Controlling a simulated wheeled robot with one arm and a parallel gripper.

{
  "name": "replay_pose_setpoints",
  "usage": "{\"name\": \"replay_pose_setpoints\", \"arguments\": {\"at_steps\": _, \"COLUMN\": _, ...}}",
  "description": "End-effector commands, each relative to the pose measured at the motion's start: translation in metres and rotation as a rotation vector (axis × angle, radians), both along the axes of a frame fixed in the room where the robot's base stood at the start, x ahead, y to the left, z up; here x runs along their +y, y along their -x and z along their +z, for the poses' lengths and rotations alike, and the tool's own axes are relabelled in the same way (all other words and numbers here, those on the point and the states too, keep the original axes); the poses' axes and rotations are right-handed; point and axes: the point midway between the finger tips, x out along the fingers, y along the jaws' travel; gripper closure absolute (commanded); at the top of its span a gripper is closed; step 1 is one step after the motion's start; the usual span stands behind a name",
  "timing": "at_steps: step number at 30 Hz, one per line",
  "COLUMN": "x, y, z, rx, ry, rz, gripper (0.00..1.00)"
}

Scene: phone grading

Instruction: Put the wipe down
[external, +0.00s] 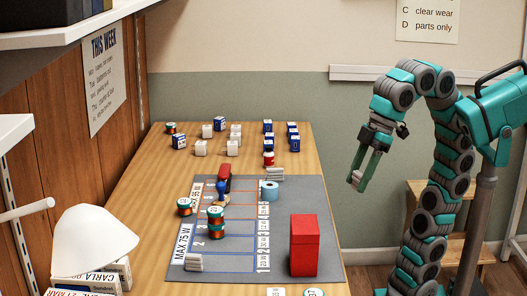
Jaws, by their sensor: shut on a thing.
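My gripper (362,176) hangs to the right of the table, beyond its right edge in the picture, with its fingers pointing down. It is shut on a small pale, ribbed bundle, which looks like the wipe (356,181). The wipe is held in the air, clear of the table (160,215). Two similar pale ribbed bundles lie on the table, one at the mat's back right (275,173) and one at its front left (194,262). The fingers partly hide the held wipe.
A grey mat (283,208) with a marked grid carries stacked copper-coloured spools (216,223), a blue-handled stamp (221,193), a light-blue roll (269,191) and a tall red box (304,246). Several white and blue boxes (235,129) stand at the back. A white lampshade (92,240) is front left.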

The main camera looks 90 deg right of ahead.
Motion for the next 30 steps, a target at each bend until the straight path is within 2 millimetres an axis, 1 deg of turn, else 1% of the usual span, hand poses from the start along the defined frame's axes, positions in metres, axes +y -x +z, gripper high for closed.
{"name": "replay_pose_setpoints", "arguments": {"at_steps": 1, "x": 0.0, "y": 0.006, "z": 0.0, "rx": 0.0, "ry": -0.002, "rz": 0.009, "gripper": 1.0}}
{"name": "replay_pose_setpoints", "arguments": {"at_steps": 3, "x": 0.0, "y": 0.009, "z": -0.001, "rx": 0.001, "ry": -0.001, "rz": 0.015, "gripper": 1.0}}
{"name": "replay_pose_setpoints", "arguments": {"at_steps": 5, "x": 0.001, "y": 0.007, "z": -0.001, "rx": 0.003, "ry": -0.001, "rz": 0.016, "gripper": 1.0}}
{"name": "replay_pose_setpoints", "arguments": {"at_steps": 7, "x": 0.005, "y": -0.001, "z": -0.002, "rx": 0.002, "ry": -0.002, "rz": 0.017, "gripper": 1.0}}
{"name": "replay_pose_setpoints", "arguments": {"at_steps": 14, "x": 0.025, "y": -0.041, "z": -0.007, "rx": 0.004, "ry": 0.0, "rz": 0.016, "gripper": 1.0}}
{"name": "replay_pose_setpoints", "arguments": {"at_steps": 15, "x": 0.03, "y": -0.05, "z": -0.006, "rx": 0.006, "ry": 0.0, "rz": 0.016, "gripper": 1.0}}
{"name": "replay_pose_setpoints", "arguments": {"at_steps": 21, "x": 0.05, "y": -0.092, "z": -0.01, "rx": 0.007, "ry": 0.001, "rz": 0.015, "gripper": 1.0}}
{"name": "replay_pose_setpoints", "arguments": {"at_steps": 24, "x": 0.059, "y": -0.109, "z": -0.012, "rx": 0.007, "ry": -0.001, "rz": 0.015, "gripper": 1.0}}
{"name": "replay_pose_setpoints", "arguments": {"at_steps": 27, "x": 0.065, "y": -0.122, "z": -0.013, "rx": 0.005, "ry": -0.002, "rz": 0.015, "gripper": 1.0}}
{"name": "replay_pose_setpoints", "arguments": {"at_steps": 30, "x": 0.069, "y": -0.129, "z": -0.014, "rx": 0.003, "ry": -0.001, "rz": 0.015, "gripper": 1.0}}
